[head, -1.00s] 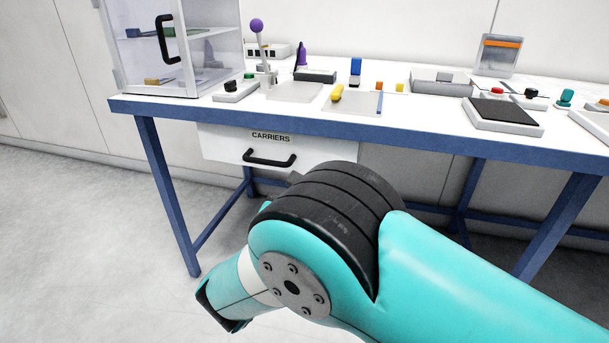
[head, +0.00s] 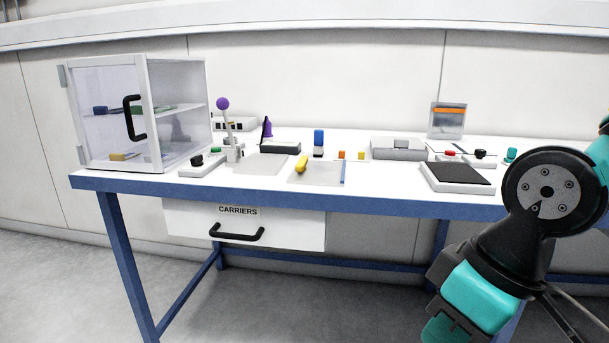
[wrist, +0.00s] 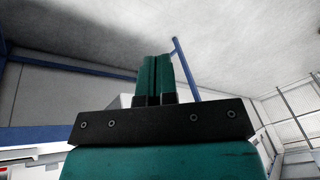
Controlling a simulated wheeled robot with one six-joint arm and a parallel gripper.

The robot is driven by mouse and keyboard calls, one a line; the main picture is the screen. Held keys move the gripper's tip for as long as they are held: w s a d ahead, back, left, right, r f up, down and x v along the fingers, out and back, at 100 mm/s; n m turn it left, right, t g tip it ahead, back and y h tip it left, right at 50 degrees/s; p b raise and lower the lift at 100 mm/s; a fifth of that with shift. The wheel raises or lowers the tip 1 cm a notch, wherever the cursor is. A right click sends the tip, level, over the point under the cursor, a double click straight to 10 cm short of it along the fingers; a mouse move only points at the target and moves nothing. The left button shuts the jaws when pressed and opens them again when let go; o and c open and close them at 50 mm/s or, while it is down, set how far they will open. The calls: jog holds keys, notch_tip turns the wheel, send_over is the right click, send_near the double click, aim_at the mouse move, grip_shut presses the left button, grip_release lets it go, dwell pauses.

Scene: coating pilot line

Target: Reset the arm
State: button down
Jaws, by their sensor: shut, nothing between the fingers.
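My gripper shows in the wrist view (wrist: 154,78), its two teal fingers together with nothing between them. In the head view my teal and black arm is folded at the right, in front of the bench's right part. The fingertips cannot be made out there. The arm touches nothing that I can see.
A white bench with a blue edge (head: 290,200) spans the view. On it stand a clear cabinet (head: 112,115), a purple-knobbed lever (head: 223,104), a yellow object (head: 301,164) and a dark-topped plate (head: 458,174). The CARRIERS drawer (head: 285,228) is below. Floor at front left is clear.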

jog(key=s+r+p, duration=0.2)
jog(key=r+p, duration=0.8)
jog(key=s+r+m+p, duration=0.1)
jog(key=s+r+p, duration=0.1)
jog(key=r+p, duration=0.8)
jog(key=shift+d+r+g+y, duration=0.15)
jog(key=shift+r+g+y, duration=0.15)
jog(key=shift+r+g, duration=0.15)
jog(key=shift+s, duration=0.1)
